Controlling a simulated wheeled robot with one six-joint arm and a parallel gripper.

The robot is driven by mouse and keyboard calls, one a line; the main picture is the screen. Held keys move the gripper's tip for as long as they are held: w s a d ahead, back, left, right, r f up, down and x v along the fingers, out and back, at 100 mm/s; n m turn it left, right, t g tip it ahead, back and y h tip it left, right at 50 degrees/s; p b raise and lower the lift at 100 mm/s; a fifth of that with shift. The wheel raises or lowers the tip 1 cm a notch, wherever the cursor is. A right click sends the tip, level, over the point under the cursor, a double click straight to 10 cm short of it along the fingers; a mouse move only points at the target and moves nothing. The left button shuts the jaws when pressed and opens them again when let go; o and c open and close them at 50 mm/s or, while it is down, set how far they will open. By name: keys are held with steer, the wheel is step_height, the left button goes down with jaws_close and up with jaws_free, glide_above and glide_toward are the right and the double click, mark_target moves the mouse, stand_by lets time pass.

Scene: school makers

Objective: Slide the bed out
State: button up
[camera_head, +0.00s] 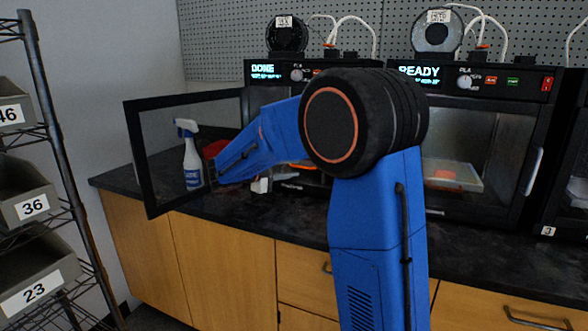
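The left printer (258,98) has the word DONE on its display, and its framed clear door (136,158) stands swung open to the left. My blue arm crosses in front of this printer and hides most of its inside, so I cannot make out its bed. A small orange patch shows past my arm at the opening. My forearm reaches left and ends near the open door. My gripper's fingers cannot be made out there, and whether they are open or shut is not shown.
A white spray bottle (191,158) stands on the dark counter (290,222), seen through the open door. A red item (213,148) is beside it. The right printer (528,118) reads READY, its door shut over a bed (462,182). A rack with numbered bins (33,208) stands at left.

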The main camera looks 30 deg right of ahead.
steer(key=shift+w+d+f, duration=0.1)
steer(key=shift+w+d, duration=0.1)
steer(key=shift+d, duration=0.5)
steer(key=shift+c, duration=0.2)
jaws_close()
stand_by(0.9)
